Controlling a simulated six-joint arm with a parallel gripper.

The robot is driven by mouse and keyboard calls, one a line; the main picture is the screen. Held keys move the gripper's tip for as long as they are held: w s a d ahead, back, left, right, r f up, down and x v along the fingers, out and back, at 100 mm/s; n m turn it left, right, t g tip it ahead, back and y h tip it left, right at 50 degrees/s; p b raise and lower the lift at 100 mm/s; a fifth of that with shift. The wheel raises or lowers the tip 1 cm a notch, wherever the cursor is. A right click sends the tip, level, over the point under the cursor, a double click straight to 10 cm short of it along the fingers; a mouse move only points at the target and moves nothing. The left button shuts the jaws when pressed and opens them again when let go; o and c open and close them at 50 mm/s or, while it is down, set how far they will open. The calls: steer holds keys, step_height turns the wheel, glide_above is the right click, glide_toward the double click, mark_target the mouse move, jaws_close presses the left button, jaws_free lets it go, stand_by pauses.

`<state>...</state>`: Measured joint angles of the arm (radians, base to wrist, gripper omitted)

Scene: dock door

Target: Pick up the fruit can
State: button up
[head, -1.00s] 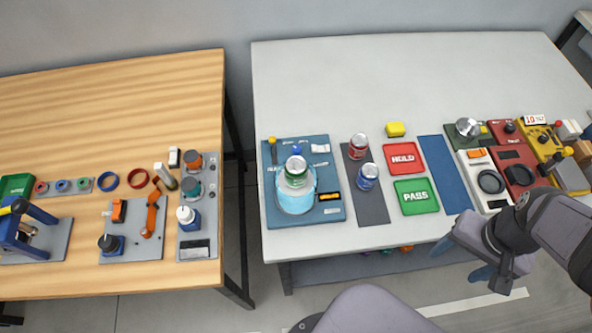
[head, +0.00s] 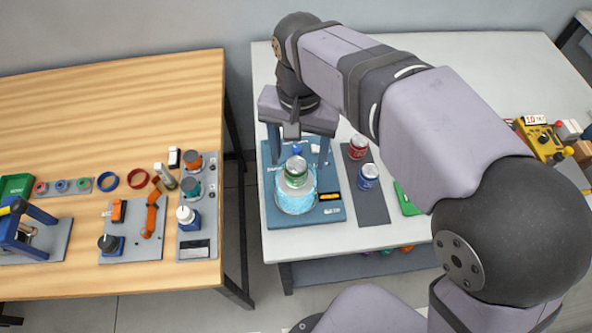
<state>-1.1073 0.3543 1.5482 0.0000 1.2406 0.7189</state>
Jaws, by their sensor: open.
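Three cans show in the head view, and their labels are too small to tell which is the fruit can. A green can (head: 296,172) with a silver top stands at a clear container of light blue liquid (head: 296,203) on a blue board (head: 333,216). A red can (head: 357,147) and a blue can (head: 368,177) stand on a dark grey mat (head: 372,208). My gripper (head: 298,160) is open and empty, pointing down over the back of the blue board. Its fingers are apart on either side of the green can's line of sight; their height is hard to judge.
A small blue item and a white item lie at the back of the board. My arm hides the middle of the white table, showing only part of the green tray (head: 405,200). A wooden table (head: 120,85) with several fixtures stands left, across a gap.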

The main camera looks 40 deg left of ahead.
mark_target(296, 164)
steer(key=shift+s+a, duration=0.15)
steer(key=shift+a, duration=0.05)
steer(key=shift+w+a+f+p, duration=0.1)
steer(key=shift+f+p, duration=0.65)
steer(key=shift+f, duration=1.05)
steer(key=shift+w+a+f+p, duration=0.1)
steer(key=shift+f+p, duration=0.65)
steer(key=shift+f, duration=1.05)
steer(key=c, duration=1.3)
steer(key=shift+c, duration=0.2)
steer(key=shift+r, duration=0.15)
step_height(296, 164, up, 10)
steer(key=shift+w+f+b, duration=0.1)
steer(key=shift+b, duration=1.1)
